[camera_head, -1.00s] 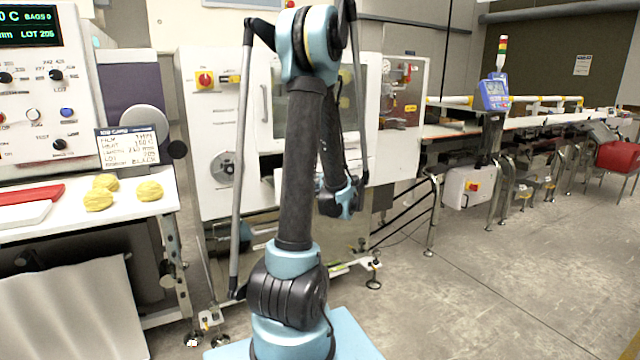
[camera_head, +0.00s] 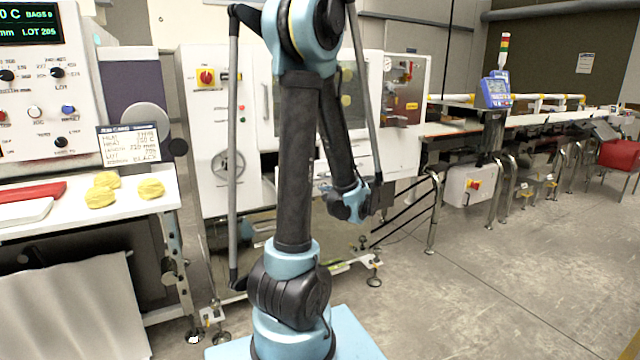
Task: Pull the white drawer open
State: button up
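A white drawer-like front (camera_head: 363,163) shows low on the white machine, below its window. My arm crosses in front of it and hides much of it, so its handle and whether it is shut are not clear. My gripper (camera_head: 372,198) is at the end of the lowered forearm, in front of the machine and just below this front in the picture. The wrist largely hides the fingers, and I cannot tell whether they touch anything.
The white machine (camera_head: 205,130) has a red knob and a round handwheel. At left, a white table (camera_head: 150,205) holds yellow lumps and a red tray. A conveyor (camera_head: 450,130) runs off at right. The floor (camera_head: 500,290) at right is clear.

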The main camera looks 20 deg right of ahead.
jog(key=shift+v, duration=1.75)
jog(key=s+a+f+n+g+y, duration=0.2)
jog(key=a+n+g, duration=0.2)
jog(key=a, duration=0.7)
jog(key=s+a+f+n+g+y, duration=0.1)
jog(key=a+f+n+g+y, duration=0.2)
jog(key=a, duration=0.9)
jog(key=s+a+f+n+g+h, duration=0.2)
jog(key=s+n, duration=0.3)
jog(key=s, duration=0.4)
jog(key=s+a+f+n+g+h, duration=0.3)
jog(key=s+a+n+g, duration=0.1)
jog(key=s, duration=0.5)
jog(key=shift+f+n+h, duration=0.2)
jog(key=shift+n+h, duration=0.2)
jog(key=shift+n, duration=0.4)
jog(key=shift+s, duration=0.1)
